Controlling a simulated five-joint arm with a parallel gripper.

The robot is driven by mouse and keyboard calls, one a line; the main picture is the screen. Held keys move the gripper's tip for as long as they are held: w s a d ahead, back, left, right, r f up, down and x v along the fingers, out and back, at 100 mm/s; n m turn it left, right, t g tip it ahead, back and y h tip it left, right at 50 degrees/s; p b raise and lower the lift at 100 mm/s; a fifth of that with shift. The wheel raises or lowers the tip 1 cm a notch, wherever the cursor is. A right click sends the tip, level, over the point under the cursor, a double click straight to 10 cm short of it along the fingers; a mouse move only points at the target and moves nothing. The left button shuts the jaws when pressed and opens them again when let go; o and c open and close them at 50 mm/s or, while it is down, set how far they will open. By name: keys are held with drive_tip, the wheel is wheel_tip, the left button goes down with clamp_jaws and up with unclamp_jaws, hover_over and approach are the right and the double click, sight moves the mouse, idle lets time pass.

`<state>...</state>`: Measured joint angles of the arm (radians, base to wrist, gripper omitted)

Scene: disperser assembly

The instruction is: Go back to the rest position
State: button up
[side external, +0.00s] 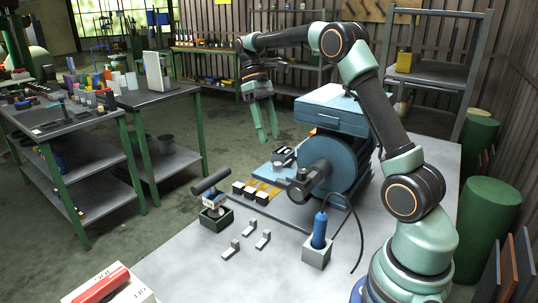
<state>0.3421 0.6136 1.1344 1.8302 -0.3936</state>
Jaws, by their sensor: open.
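My gripper (264,121) points downward at the end of my raised arm. A blue-handled tool (320,229) stands in a grey block (316,254).
Several small grey blocks (263,240) lie on the bench (215,270). A row of black and yellow parts (255,192) lies beside the machine. A white box with a red cylinder (102,285) is at front left. A cable (360,240) loops by the blue-handled tool. Green barrels (488,220) stand right.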

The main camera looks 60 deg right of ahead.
drive_tip(key=s+a+r+t+h, duration=0.1)
drive_tip(key=s+a+t, duration=0.9)
drive_tip(key=a, duration=0.4)
drive_tip(key=shift+s+m+h, duration=0.3)
drive_tip(key=shift+s+h, duration=0.1)
drive_tip(key=shift+s, duration=0.1)
drive_tip(key=shift+r, duration=0.15)
drive_tip(key=o, duration=0.7)
drive_tip(key=shift+w, duration=0.1)
drive_tip(key=w+d+f+m+g, duration=0.1)
drive_tip(key=w+d+m+g, duration=0.4)
drive_tip(key=w+m, duration=0.95)
drive_tip(key=s+f+m, duration=0.1)
drive_tip(key=f, duration=0.2)
drive_tip(key=s+f+m, duration=0.1)
drive_tip(key=f, duration=0.2)
drive_tip(key=s+f+m, duration=0.1)
drive_tip(key=s+f, duration=0.1)
drive_tip(key=f, duration=0.2)
drive_tip(key=shift+d+m, duration=0.1)
drive_tip(key=shift+m, duration=0.15)
